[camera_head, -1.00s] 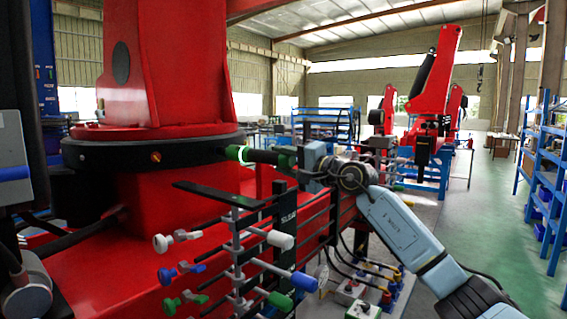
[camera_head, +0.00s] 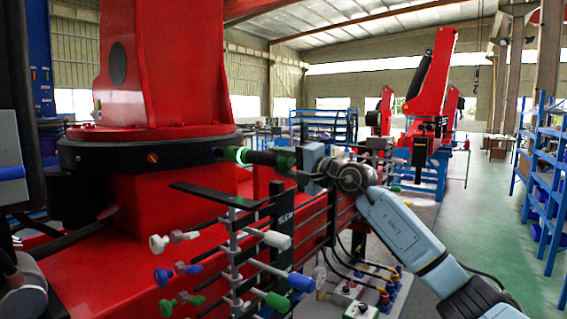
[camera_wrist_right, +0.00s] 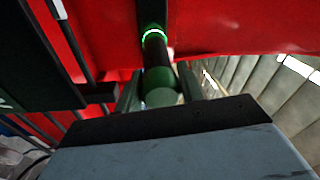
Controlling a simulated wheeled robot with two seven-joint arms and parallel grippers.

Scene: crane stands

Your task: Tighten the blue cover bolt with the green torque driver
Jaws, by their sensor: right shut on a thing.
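The green torque driver (camera_head: 265,158) lies about level, pointing left at the black slewing ring (camera_head: 190,151) of the red crane column. It has a dark shaft, a glowing green band near its front and a green rear end. My right gripper (camera_head: 297,161) is shut on the driver's rear part. In the right wrist view the driver (camera_wrist_right: 158,75) runs away from me between the two fingers, toward red metal. The driver's front end is at or very near the ring; contact cannot be told. I cannot make out the blue cover bolt. My left gripper is not in view.
An orange-brown bolt (camera_head: 152,158) sits on the ring's front face. Below the driver stands a rack (camera_head: 235,255) with white, blue and green handled tools under a black plate (camera_head: 212,194). A bench with hoses (camera_head: 365,285) is below my right arm. Open floor lies right.

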